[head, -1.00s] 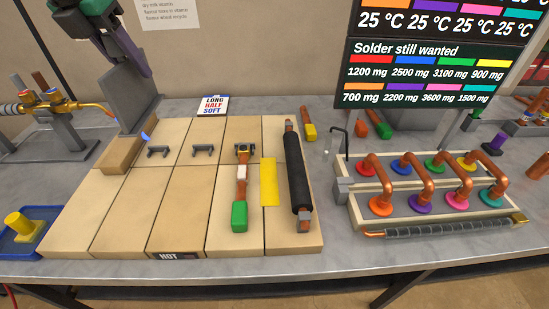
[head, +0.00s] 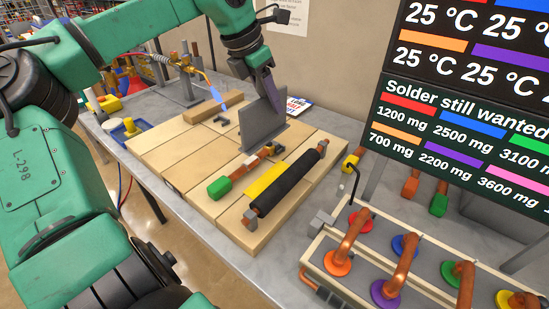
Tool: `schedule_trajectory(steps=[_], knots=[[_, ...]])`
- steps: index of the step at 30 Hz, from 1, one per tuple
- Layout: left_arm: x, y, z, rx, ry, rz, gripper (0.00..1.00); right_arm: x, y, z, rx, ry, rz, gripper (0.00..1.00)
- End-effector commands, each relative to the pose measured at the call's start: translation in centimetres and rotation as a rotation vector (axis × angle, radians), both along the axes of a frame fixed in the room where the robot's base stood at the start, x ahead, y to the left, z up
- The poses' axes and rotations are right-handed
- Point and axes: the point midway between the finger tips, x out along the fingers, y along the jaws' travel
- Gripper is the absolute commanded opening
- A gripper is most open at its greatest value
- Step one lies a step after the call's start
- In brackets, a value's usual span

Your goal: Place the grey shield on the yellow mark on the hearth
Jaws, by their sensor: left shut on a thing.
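The grey shield (head: 258,125) is an upright flat plate over the back part of the hearth (head: 182,142), behind the yellow mark. My left gripper (head: 268,88) is shut on the shield's upper edge, its arm reaching over from the left. I cannot tell whether the shield's lower edge touches the hearth. The yellow mark (head: 266,180) is a flat strip on the hearth's right part, partly hidden by a black sleeved tube. The shield stands apart from the mark. My right gripper is out of view.
The black tube (head: 288,182) lies right of the mark. A copper piece with a green end (head: 220,187) lies left of it. A tan brick (head: 212,106) and small dark brackets are at the back left. A rack with copper elbows (head: 352,240) stands at right, below the sign.

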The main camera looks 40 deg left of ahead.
Motion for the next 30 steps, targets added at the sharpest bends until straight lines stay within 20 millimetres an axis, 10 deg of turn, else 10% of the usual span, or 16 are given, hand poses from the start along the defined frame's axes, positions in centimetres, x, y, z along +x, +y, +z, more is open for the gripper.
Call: schedule_trajectory(steps=[15, 28, 29, 30], knots=[[0.0, -0.1, -12.0, -0.004, -0.004, 0.000, 0.00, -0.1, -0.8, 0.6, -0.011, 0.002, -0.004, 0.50], [0.0, -0.1, -13.8, 0.001, -0.004, 0.001, 0.00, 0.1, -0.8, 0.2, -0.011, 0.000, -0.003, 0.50], [0.0, -0.1, -13.8, 0.001, -0.001, 0.000, 0.48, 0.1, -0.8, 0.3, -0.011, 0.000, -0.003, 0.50], [0.0, -0.1, -13.8, 0.001, -0.001, 0.000, 0.64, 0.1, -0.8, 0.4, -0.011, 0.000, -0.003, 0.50]])
